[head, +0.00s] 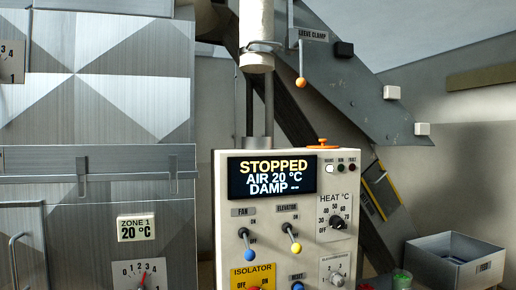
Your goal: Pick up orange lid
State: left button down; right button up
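An orange lid (323,145), flat with a small raised knob, rests on the top edge of the pale control box, towards its right side. It is seen nearly edge-on, and nothing touches it from above. Neither of my grippers shows in the head view.
The control box (270,215) has a display reading STOPPED, levers and dials. A grey duct (257,100) rises behind it. A sloping metal chute (345,75) with an orange-knobbed clamp lever (300,81) hangs above. A grey open bin (455,262) stands at lower right, beside a green-topped item (402,276).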

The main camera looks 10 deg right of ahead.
aim_at(322, 141)
jog(key=u, duration=0.4)
jog(key=i, duration=0.9)
jog(key=z, duration=0.75)
